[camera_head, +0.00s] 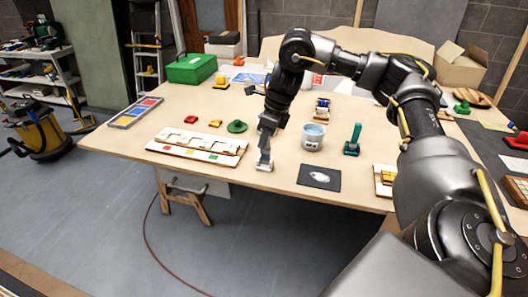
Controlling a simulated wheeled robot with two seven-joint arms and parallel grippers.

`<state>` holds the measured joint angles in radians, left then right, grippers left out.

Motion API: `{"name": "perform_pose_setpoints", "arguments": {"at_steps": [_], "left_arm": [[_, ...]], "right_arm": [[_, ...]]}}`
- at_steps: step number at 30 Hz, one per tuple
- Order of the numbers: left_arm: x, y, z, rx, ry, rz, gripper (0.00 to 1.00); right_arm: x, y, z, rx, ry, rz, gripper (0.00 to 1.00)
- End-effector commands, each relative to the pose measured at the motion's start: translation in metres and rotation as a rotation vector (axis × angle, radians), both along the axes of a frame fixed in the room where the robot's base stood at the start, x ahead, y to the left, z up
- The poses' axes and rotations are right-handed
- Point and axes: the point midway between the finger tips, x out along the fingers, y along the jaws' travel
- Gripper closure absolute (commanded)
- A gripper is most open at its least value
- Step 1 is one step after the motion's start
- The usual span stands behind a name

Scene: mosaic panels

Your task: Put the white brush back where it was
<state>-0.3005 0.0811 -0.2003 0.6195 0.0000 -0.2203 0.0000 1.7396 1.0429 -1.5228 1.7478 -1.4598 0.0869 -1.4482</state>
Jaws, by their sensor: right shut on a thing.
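My right gripper (266,144) reaches down near the table's front edge and is shut on a pale grey-white object, which looks like the white brush (264,164). Its lower end is at or just above the tabletop; I cannot tell whether it touches. The fingers hide its upper part. A green brush (352,141) stands upright to the right, beyond a pale blue-grey cup (312,136). A dark card with a pale oval picture (319,177) lies in front of the cup. My left gripper is not in view.
A white panel with coloured squares (196,147) lies left of my gripper. Red, yellow and green pieces (237,126) sit behind it. A tray of coloured tiles (137,112) lies at far left. A green box (192,68) stands at the back.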

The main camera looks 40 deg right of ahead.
Motion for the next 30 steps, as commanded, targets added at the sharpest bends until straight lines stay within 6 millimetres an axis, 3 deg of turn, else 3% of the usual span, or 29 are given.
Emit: {"name": "perform_pose_setpoints", "arguments": {"at_steps": [3, 6, 12, 20, 30], "left_arm": [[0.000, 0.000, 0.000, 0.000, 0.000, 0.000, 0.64], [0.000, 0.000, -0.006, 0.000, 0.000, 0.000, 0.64], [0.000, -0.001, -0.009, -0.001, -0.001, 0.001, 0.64], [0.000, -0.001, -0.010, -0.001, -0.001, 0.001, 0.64], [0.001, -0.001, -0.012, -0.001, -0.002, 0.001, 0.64]], "right_arm": [[0.023, -0.017, -0.014, 0.002, 0.005, -0.005, 1.00], [0.035, -0.027, -0.039, 0.003, 0.007, -0.002, 1.00], [0.054, -0.039, -0.061, 0.002, 0.001, 0.001, 1.00], [0.058, -0.043, -0.067, 0.001, -0.001, 0.003, 1.00], [0.061, -0.046, -0.102, 0.001, 0.001, 0.002, 1.00]]}}
